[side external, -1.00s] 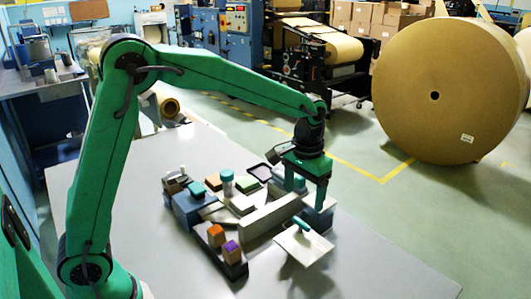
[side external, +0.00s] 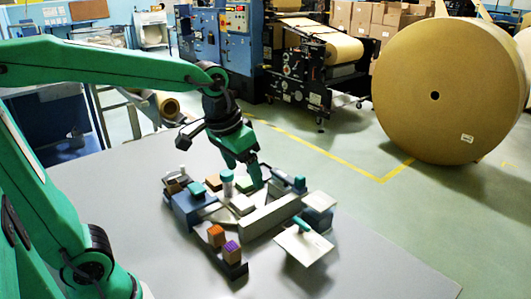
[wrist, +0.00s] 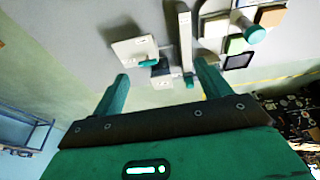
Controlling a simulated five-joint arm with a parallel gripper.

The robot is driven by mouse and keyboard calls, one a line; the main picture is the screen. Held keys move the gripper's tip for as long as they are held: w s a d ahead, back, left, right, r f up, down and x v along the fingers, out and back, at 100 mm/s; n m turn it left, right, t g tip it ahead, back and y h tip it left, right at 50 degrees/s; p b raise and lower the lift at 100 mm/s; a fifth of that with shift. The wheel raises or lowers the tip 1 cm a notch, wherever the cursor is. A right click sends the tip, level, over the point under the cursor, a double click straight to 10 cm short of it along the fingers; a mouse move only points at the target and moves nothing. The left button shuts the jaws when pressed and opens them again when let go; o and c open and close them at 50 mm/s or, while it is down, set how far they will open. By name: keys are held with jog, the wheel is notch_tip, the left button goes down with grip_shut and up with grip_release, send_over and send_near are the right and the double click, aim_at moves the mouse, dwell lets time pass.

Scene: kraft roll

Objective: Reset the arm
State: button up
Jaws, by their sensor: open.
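My gripper (side external: 246,170) is green and hangs above the back of the cluster of objects on the grey table (side external: 130,210). It is tilted, with its fingers apart and nothing between them. In the wrist view my gripper (wrist: 163,78) also shows its two green fingers spread and empty. In that view the objects lie beyond the fingertips, toward the top of the picture. The view does not show contact with any object.
A white plate with a teal handle (side external: 303,246) lies at the cluster's front right. A long grey bar (side external: 270,214) stands mid-cluster. A teal-capped cylinder (side external: 227,186) rises near my gripper. Orange (side external: 216,237) and purple-topped (side external: 231,252) blocks stand in front. The table's left is clear.

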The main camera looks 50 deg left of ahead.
jog(key=s+a+t, duration=0.2)
jog(key=s, duration=0.8)
jog(key=shift+a+f, duration=0.3)
jog(key=shift+f, duration=0.1)
